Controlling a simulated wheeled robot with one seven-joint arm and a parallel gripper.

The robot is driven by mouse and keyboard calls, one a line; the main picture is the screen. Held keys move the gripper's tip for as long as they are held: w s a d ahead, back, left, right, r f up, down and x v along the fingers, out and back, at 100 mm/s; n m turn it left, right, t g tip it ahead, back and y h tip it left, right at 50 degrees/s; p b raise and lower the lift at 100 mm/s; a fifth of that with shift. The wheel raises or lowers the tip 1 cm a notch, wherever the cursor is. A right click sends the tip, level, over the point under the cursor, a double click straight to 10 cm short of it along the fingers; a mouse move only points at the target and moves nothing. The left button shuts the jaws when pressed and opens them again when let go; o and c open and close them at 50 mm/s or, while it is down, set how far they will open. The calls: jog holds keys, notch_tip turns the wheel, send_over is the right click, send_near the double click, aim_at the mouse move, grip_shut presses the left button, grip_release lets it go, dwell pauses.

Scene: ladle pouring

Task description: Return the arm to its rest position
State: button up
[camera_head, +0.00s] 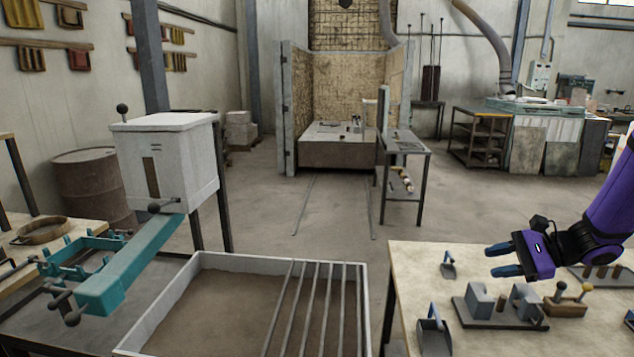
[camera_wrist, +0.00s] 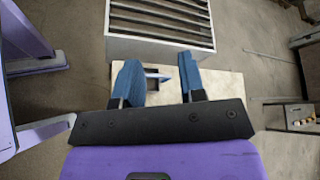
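My gripper (camera_head: 492,261) is at the right in the head view, held above the light-topped table (camera_head: 412,262). Its two blue fingers are apart with nothing between them. In the wrist view my gripper (camera_wrist: 158,66) also shows open and empty. A small metal scoop-like piece (camera_head: 448,266) is on the table, left of the fingers in the head view. In the wrist view a small grey piece (camera_wrist: 157,75) shows past the gap between the fingers; I cannot tell whether it is the same one. My purple arm reaches in from the right edge.
A metal fixture (camera_head: 479,301), another scoop-like piece (camera_head: 433,338) and a wooden block with knobs (camera_head: 566,305) are on the table below my gripper. A sand-filled tray with bars (camera_head: 180,285) stands to the left. Open floor (camera_head: 330,215) lies behind.

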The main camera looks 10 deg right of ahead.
jog(key=s+a+r+n+h, duration=0.5)
jog(key=s+a+r+n, duration=0.2)
jog(key=s+r+n, duration=0.1)
jog(key=s+a+r+n+h, duration=0.6)
jog(key=s+a+r+n, duration=0.1)
jog(key=s+r, duration=0.4)
jog(key=shift+s+a+n+h, duration=0.3)
jog(key=shift+s+a+n, duration=0.1)
jog(key=shift+s+n, duration=0.25)
